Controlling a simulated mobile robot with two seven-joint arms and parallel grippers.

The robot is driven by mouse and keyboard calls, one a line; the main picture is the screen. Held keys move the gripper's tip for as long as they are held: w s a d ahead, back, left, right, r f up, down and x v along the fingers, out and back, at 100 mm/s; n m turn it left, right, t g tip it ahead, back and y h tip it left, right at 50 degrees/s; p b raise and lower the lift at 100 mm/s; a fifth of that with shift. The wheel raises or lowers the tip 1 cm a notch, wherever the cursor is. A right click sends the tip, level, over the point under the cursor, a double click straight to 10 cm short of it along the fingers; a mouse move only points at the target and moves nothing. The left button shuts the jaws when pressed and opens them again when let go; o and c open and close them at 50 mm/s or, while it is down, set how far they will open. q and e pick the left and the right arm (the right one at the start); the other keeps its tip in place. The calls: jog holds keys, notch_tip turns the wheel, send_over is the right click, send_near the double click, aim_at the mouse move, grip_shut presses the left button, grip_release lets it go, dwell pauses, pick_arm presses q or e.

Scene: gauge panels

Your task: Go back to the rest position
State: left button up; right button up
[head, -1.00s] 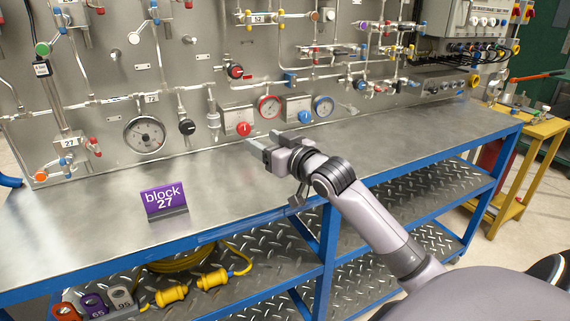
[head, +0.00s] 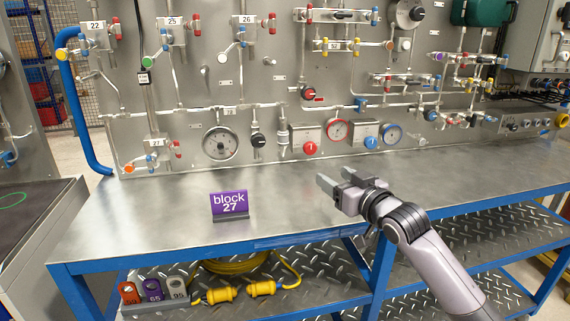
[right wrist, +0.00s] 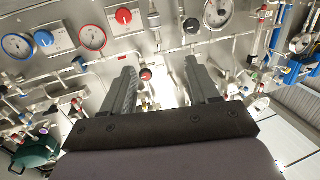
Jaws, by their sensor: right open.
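My right gripper (head: 338,184) is open and empty above the front part of the steel bench top (head: 290,198), and its fingers point left toward the panel side. In the right wrist view its two fingers (right wrist: 161,88) stand apart with nothing between them, and the gauge panel (right wrist: 170,50) is behind. My left gripper is in neither view.
A purple "block 27" sign (head: 230,204) stands on the bench, left of my right gripper. The gauge panel (head: 200,75) with valves and dials rises behind the bench. A yellow cable (head: 235,265) lies on the lower shelf. The bench's left end is clear.

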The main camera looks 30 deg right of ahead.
jog(key=s+a+f+n+g, duration=0.1)
jog(key=s+a+f+g, duration=0.35)
jog(key=s+f, duration=0.35)
jog(key=s+a+f+g, duration=0.3)
jog(key=s+a+f, duration=0.25)
jog(key=f, duration=0.45)
jog(key=s+a+f+g, duration=0.2)
jog(key=s+f+g, duration=0.1)
jog(key=s, duration=0.7)
jog(key=s+a+f+g, duration=0.3)
jog(key=s, duration=0.6)
jog(key=w+a+f+n+t+y, duration=0.1)
jog(key=w+a+f+t+y, duration=0.1)
jog(key=w+f+t, duration=0.4)
jog(key=shift+a+f, duration=0.35)
jog(key=shift+f, duration=1.3)
jog(key=shift+w+t, duration=0.1)
jog(key=shift+t, duration=0.15)
dwell(1.8)
